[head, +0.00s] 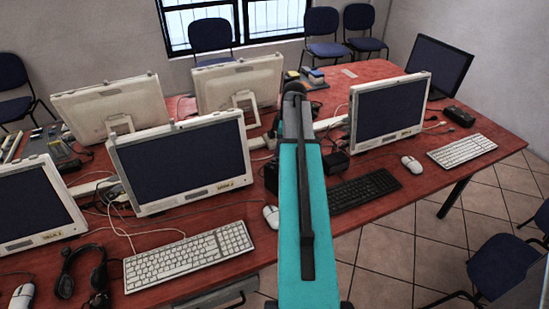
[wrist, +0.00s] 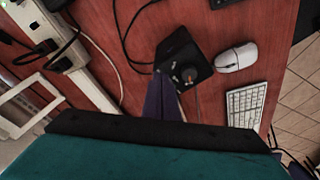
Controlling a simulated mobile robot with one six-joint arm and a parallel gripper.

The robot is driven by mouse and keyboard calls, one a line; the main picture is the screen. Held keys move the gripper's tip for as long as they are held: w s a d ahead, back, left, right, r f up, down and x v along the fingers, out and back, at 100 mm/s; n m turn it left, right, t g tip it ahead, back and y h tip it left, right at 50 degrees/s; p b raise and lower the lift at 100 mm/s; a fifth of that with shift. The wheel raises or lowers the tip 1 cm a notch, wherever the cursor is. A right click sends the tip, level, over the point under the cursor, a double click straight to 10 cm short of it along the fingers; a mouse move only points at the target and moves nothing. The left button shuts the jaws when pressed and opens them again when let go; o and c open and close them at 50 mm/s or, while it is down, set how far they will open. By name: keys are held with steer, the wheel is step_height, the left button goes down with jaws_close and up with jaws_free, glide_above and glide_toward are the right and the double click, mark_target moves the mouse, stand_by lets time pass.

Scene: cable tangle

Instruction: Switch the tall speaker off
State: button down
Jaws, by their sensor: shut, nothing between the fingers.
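In the wrist view my gripper (wrist: 164,78) is shut, its dark fingers together with nothing between them. The tips overlap the left edge of a black box-shaped device, likely the tall speaker (wrist: 194,72), with a small orange mark on the face toward me. I cannot tell whether they touch. In the head view a dark box, likely the same speaker (head: 271,178), shows just left of my teal arm, partly covered by it. My gripper's fingers are hidden behind the arm there. The switch cannot be made out clearly.
A white mouse (wrist: 236,57) lies right of the speaker in the wrist view. Another black box (head: 335,161) stands right of my arm in the head view. A monitor (head: 182,162), black keyboard (head: 364,191) and loose cables crowd the red table (head: 490,130).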

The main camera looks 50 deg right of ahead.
mark_target(275, 158)
steer(key=shift+w+a, duration=0.1)
steer(key=shift+a, duration=1.1)
stand_by(0.7)
steer(key=shift+r, duration=0.15)
steer(key=shift+d+r+p, duration=0.2)
steer(key=shift+r+p, duration=1.7)
steer(key=shift+r, duration=0.95)
